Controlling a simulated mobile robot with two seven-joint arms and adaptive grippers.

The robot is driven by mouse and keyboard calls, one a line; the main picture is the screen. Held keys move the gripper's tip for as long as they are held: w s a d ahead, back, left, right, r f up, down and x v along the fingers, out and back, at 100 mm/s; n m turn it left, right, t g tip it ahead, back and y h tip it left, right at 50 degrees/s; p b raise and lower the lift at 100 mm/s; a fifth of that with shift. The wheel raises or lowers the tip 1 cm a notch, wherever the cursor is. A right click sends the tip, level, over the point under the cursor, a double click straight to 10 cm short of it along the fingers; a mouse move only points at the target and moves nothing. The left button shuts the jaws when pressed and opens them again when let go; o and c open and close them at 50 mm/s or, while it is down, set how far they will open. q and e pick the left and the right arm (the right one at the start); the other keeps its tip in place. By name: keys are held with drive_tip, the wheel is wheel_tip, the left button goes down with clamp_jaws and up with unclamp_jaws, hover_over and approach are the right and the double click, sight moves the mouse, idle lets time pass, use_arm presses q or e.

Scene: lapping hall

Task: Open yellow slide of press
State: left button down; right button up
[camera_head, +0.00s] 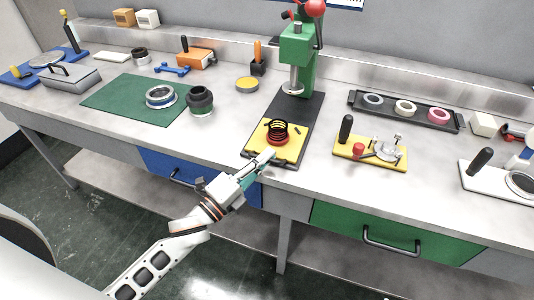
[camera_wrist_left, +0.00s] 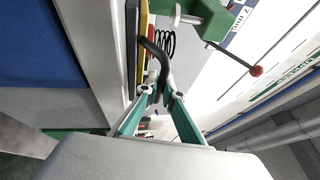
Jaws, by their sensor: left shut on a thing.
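The green press (camera_head: 296,47) stands at the back middle of the bench on a dark base plate (camera_head: 297,103). Its yellow slide (camera_head: 292,151) lies on the front part of the plate, near the bench's front edge. A red ring (camera_head: 277,139) with a black coil spring sits on the slide. My left gripper (camera_head: 268,157) is at the slide's front edge. In the left wrist view my left gripper (camera_wrist_left: 160,92) is shut on the slide's black curved handle (camera_wrist_left: 157,58); the yellow slide (camera_wrist_left: 143,25) shows edge-on beyond it. My right gripper is out of view.
A yellow plate with a clamp (camera_head: 370,153) stands to the right, near a black tray of rings (camera_head: 405,111). A green mat (camera_head: 130,103) with round parts lies left. Blue (camera_head: 190,174) and green (camera_head: 390,236) drawers are below the bench top.

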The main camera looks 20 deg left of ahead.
use_arm(q)
drive_tip(key=shift+s, duration=0.4)
drive_tip(key=c, duration=2.4)
unclamp_jaws()
drive_tip(key=shift+c, duration=0.2)
drive_tip(key=shift+s, duration=0.1)
drive_tip(key=v, duration=1.1)
drive_tip(key=shift+s+a, duration=0.25)
drive_tip(key=shift+s, duration=0.1)
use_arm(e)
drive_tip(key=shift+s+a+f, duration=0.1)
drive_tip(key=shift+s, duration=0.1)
